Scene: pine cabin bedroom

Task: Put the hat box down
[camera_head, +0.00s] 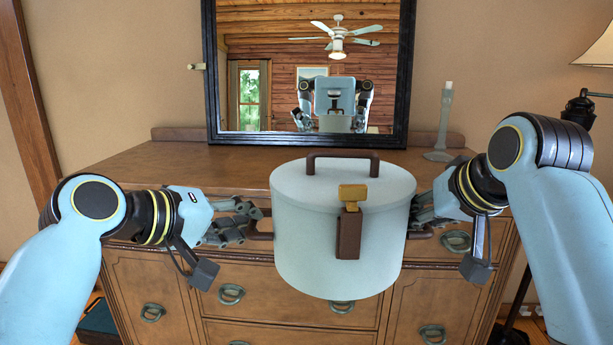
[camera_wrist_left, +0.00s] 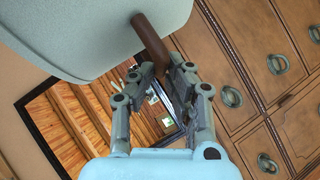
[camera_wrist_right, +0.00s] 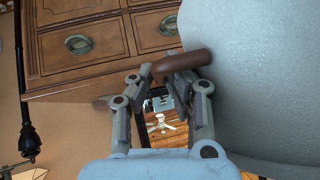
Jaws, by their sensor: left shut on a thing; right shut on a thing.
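The hat box (camera_head: 310,235) is a pale blue-grey round box with a brown top handle, a brass clasp with a brown strap on its front, and brown side handles. It is upright in the head view, in front of the dresser (camera_head: 180,170), overlapping its front edge and drawers. My left gripper (camera_head: 262,222) is shut on the box's left side handle (camera_wrist_left: 152,45). My right gripper (camera_head: 418,222) is shut on the right side handle (camera_wrist_right: 185,63). The box's underside is hidden. Nothing shows beneath it in the head view except drawer fronts.
The dresser top is bare to the left of the box. A black-framed mirror (camera_head: 212,75) stands at its back. A pale candlestick (camera_head: 444,120) stands at the back right. A lamp (camera_head: 585,100) is at the far right.

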